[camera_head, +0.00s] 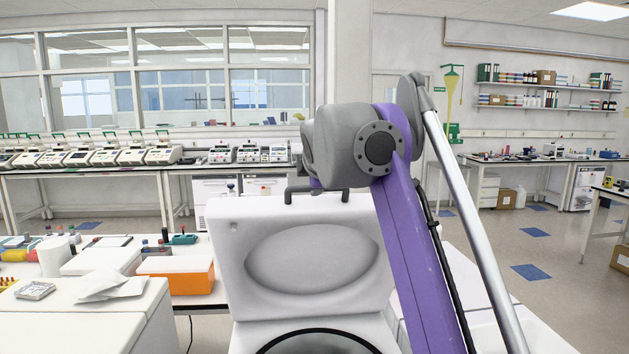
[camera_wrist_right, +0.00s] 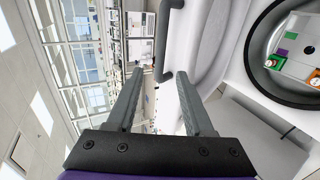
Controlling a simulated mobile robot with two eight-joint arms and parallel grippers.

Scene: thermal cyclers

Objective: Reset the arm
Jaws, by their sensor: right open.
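My right arm (camera_head: 415,250), purple and grey, rises from the lower right of the head view and bends at a grey joint in front of the raised lid. In the wrist view my right gripper (camera_wrist_right: 158,73) is open, with its two grey fingers apart and nothing between them. In the head view its fingers are hidden behind the arm. A white machine's open lid (camera_head: 230,255) stands upright behind the arm, with a dark handle (camera_head: 290,194) on its top edge. The handle also shows beyond the fingers in the wrist view (camera_wrist_right: 172,25), apart from them. My left gripper is not in view.
The machine's round bowl has a black rim (camera_head: 310,333); coloured items lie inside it in the wrist view (camera_wrist_right: 272,63). An orange box (camera_head: 190,280) stands on the left bench. Several cyclers (camera_head: 75,157) line the back bench.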

